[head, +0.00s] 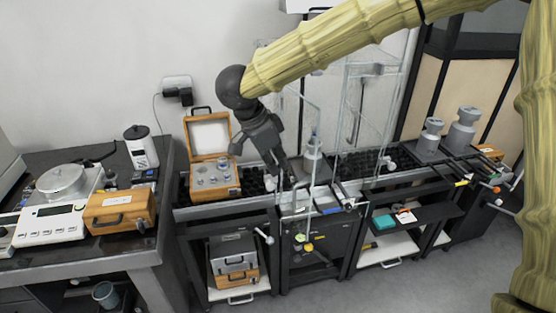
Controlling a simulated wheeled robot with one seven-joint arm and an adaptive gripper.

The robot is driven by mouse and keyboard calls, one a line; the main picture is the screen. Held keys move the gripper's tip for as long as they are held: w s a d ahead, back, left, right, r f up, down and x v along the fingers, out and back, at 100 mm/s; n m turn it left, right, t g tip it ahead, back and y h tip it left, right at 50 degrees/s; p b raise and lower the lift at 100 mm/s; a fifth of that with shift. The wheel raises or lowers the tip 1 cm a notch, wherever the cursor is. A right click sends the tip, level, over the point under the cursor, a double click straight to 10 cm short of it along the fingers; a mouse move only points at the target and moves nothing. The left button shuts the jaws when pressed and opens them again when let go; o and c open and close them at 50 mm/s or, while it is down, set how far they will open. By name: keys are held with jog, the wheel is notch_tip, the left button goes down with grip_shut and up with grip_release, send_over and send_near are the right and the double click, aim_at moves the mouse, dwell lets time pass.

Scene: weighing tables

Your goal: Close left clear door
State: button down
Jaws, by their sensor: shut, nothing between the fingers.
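A clear-walled enclosure (378,98) stands on the middle weighing table. Its left clear door (300,112) shows as a thin transparent panel, partly hidden behind my arm and gripper. The panel appears swung out at an angle, but its faint edges make the exact opening hard to tell. My gripper (287,181) points down at the left front of the enclosure, beside the lower part of this panel. It is shut with nothing in it. I cannot tell whether it touches the panel. A grey weight-like object (313,150) stands inside or behind the glass.
An open wooden weight box (212,180) stands left of my gripper. A scale (52,222) and a closed wooden box (121,210) are on the left table. Large grey weights (462,130) stand at the right.

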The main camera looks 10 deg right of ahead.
jog(key=w+d+f+p, duration=0.1)
jog(key=d+f+p, duration=0.1)
jog(key=d+f, duration=0.4)
jog(key=shift+w+d+f, duration=0.25)
jog(key=shift+f, duration=0.15)
jog(key=shift+d+r+p, duration=0.1)
jog(key=shift+d+p, duration=0.05)
jog(key=shift+p, duration=0.35)
